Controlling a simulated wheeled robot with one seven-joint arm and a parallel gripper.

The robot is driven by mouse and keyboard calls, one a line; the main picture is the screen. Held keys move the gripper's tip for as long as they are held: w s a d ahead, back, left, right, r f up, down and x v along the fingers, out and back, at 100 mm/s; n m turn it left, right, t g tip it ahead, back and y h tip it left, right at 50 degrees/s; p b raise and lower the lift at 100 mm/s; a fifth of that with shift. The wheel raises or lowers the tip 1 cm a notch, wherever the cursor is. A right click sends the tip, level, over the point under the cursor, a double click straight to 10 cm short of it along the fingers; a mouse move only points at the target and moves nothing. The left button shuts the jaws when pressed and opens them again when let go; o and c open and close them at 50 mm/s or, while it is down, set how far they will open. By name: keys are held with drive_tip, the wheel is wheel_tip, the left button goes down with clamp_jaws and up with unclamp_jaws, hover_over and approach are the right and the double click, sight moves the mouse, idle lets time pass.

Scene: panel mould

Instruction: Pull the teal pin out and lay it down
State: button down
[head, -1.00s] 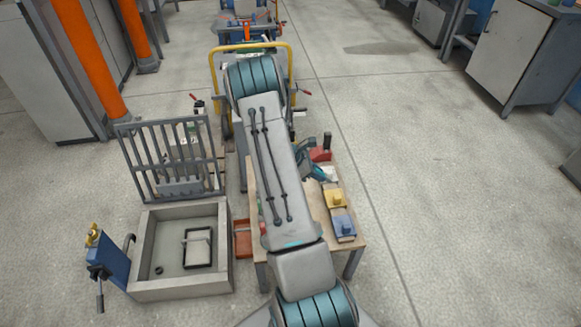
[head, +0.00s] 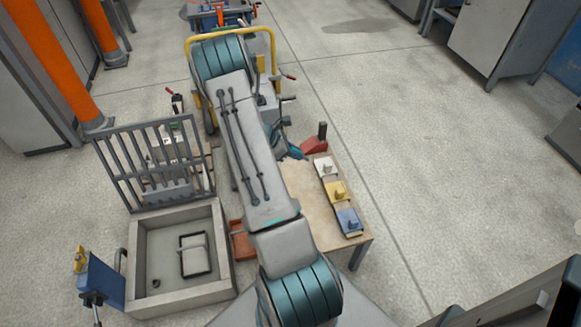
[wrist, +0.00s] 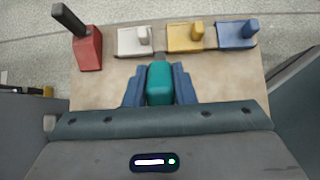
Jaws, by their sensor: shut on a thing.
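My gripper (wrist: 159,88) is shut on the teal pin (wrist: 160,82), with one blue-grey finger on each side of it. The pin's wide teal end shows in the wrist view; its far part is darker and partly hidden behind that end. The pin is above or at the wooden table (wrist: 225,90), short of the row of blocks; I cannot tell if it touches the table. In the head view my arm covers most of the gripper and I cannot make out the pin.
On the table stand a red block with a dark handle (wrist: 88,50) and white (wrist: 132,42), yellow (wrist: 183,38) and blue (wrist: 234,36) blocks with pegs. Left of the table are a grey open box (head: 135,262) and a barred grille (head: 150,165). The table's middle is clear.

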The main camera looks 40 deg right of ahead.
drive_tip(key=shift+s+f+b, duration=0.2)
drive_tip(key=shift+f+b, duration=0.2)
drive_tip(key=shift+f, duration=0.15)
wheel_tip(320, 180, down, 8)
drive_tip(key=b, duration=0.7)
drive_tip(key=shift+r, duration=0.2)
drive_tip(key=shift+w+f+b, duration=0.1)
drive_tip(key=shift+f+b, duration=0.05)
drive_tip(key=shift+b, duration=0.15)
wheel_tip(320, 180, down, 8)
drive_tip(key=b, duration=0.6)
drive_tip(key=c, duration=1.1)
unclamp_jaws()
